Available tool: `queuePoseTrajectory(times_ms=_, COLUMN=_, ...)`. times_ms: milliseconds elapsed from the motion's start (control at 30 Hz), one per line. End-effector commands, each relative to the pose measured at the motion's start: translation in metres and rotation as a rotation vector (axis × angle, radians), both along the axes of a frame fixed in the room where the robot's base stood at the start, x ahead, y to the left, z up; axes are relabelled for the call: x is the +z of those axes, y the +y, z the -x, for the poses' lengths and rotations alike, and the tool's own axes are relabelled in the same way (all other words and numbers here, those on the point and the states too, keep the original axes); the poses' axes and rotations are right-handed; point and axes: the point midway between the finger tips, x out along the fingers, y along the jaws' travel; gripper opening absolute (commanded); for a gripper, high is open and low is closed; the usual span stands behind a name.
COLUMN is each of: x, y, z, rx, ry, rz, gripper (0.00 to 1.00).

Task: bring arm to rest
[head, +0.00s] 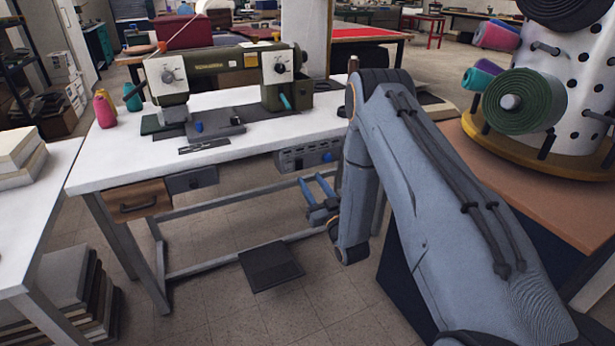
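My arm reaches up from the lower right and bends down at its elbow. My gripper (318,190) hangs in front of the sewing table (240,150), below its top and near the grey control box under it. Its two blue fingers are spread apart with nothing between them. It points to the left and away, clear of the floor. The wrist hides part of the table's right legs.
A green sewing machine (220,65) and thread cones (105,108) stand on the table. A foot pedal (270,265) lies below. At right, a brown surface (540,190) holds a perforated drum (570,80) with fabric rolls. Tiled floor (230,310) is open in front.

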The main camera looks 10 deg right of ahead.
Motion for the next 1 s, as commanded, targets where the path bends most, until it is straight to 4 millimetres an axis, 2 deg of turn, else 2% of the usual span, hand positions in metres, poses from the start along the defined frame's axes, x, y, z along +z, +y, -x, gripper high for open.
queuePoseTrajectory(times_ms=133, x=-0.001, y=-0.001, z=0.006, rx=0.0, ry=0.0, rz=0.0, gripper=0.39)
queuePoseTrajectory(times_ms=467, x=0.002, y=-0.001, z=0.004, rx=-0.001, ry=0.011, rz=0.005, gripper=0.39)
queuePoseTrajectory(times_ms=567, x=0.012, y=-0.001, z=-0.003, rx=-0.009, ry=0.064, rz=0.025, gripper=0.39)
queuePoseTrajectory(times_ms=767, x=0.044, y=-0.006, z=-0.013, rx=-0.049, ry=0.307, rz=0.101, gripper=0.39)
queuePoseTrajectory(times_ms=867, x=0.059, y=-0.011, z=-0.005, rx=-0.074, ry=0.448, rz=0.136, gripper=0.39)
queuePoseTrajectory(times_ms=1000, x=0.08, y=-0.018, z=0.021, rx=-0.108, ry=0.648, rz=0.175, gripper=0.39)
